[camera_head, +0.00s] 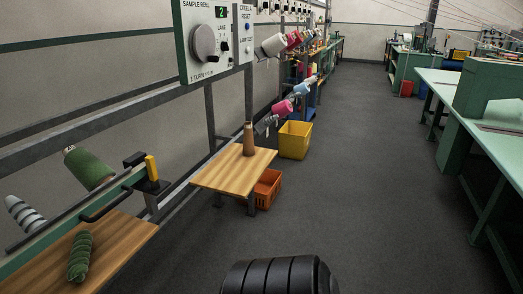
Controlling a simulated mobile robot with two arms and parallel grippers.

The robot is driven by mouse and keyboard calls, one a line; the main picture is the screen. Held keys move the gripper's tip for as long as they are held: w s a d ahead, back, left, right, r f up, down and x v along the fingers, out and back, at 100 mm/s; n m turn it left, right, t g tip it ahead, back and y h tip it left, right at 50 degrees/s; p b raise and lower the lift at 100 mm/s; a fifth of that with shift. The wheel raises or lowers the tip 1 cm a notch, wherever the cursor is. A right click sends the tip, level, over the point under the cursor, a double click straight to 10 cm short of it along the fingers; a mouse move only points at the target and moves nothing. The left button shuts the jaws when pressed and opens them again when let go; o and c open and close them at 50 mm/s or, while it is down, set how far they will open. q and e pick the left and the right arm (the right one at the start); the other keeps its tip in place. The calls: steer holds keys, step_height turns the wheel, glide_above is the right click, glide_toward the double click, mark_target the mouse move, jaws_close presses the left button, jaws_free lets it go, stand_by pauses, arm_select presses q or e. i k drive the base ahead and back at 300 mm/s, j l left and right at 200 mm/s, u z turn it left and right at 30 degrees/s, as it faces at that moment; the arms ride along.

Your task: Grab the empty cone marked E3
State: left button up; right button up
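A bare brown cone (249,141) stands upright on a small wooden table (225,176), near its back edge. No yarn shows on it. It is too small here to read any mark, so I cannot tell if it bears E3. More cones sit tilted along the rack on the left: a green one (88,168) and a grey-and-white striped one (24,213). Neither of my grippers can be made out in this view.
A green twisted skein (79,257) lies on a wooden shelf at lower left. A control panel (207,42) hangs above the rack. An orange crate (268,187) and a yellow bin (294,140) stand by the small table. Grey floor (375,190) lies clear to the right, up to green benches.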

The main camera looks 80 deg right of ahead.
mark_target(248, 146)
steer(key=z, duration=2.5)
steer(key=i+l+u, duration=0.15)
steer(key=i, duration=0.3)
steer(key=i+l+u, duration=0.2)
steer(key=i, duration=0.2)
